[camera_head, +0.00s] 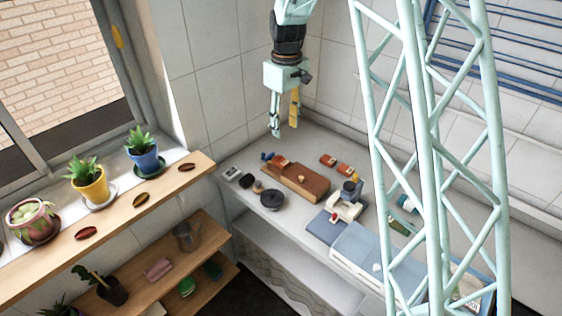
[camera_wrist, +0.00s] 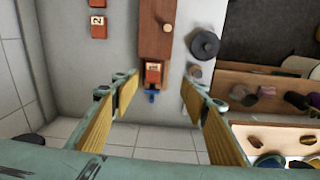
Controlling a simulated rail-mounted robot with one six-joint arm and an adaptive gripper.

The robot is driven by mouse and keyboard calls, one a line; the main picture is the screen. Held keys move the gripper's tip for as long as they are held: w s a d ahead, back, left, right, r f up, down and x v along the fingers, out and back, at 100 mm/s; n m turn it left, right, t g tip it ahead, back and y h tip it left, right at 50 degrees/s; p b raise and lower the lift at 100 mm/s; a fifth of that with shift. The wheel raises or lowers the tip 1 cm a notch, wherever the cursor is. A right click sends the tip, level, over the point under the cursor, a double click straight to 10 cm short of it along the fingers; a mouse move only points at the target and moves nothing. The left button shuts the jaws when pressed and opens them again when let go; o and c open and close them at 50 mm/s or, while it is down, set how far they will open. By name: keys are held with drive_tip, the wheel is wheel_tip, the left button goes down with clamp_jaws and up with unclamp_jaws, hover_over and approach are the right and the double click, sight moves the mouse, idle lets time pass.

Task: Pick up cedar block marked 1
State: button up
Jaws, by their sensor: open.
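Three small orange-red blocks with pale labels are on the counter. One block (camera_wrist: 153,72) is at the near end of the brown wooden board in the wrist view, and its label is too small to read surely. It also shows at the board's left end in the head view (camera_head: 281,160). A second block (camera_wrist: 98,25) is marked 2. A third block (camera_wrist: 98,4) is cut by the top edge, its mark unclear. My gripper (camera_head: 284,129) is open and empty, pointing down above the board's left end. In the wrist view, the unread block lies between its fingers.
The wooden board (camera_head: 305,182) has a light knob. A small blue object (camera_wrist: 152,97) is beside the unread block. A dark round disc (camera_head: 272,199) is in front of the board. Tiled walls stand close behind. Shelves with potted plants (camera_head: 90,181) are at left.

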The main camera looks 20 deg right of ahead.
drive_tip(key=p, duration=0.1)
hover_over(283, 161)
wheel_tip(283, 161, down, 6)
drive_tip(key=shift+s+d+r+n, duration=0.1)
drive_tip(key=shift+s+r+n, duration=0.1)
drive_tip(key=shift+n, duration=0.1)
drive_tip(key=shift+f, duration=0.1)
drive_tip(key=shift+f+p, duration=0.45)
drive_tip(key=shift+f, duration=3.8)
drive_tip(key=shift+f+p, duration=0.55)
drive_tip(key=shift+f, duration=2)
drive_tip(key=shift+c, duration=0.3)
drive_tip(key=c, duration=0.9)
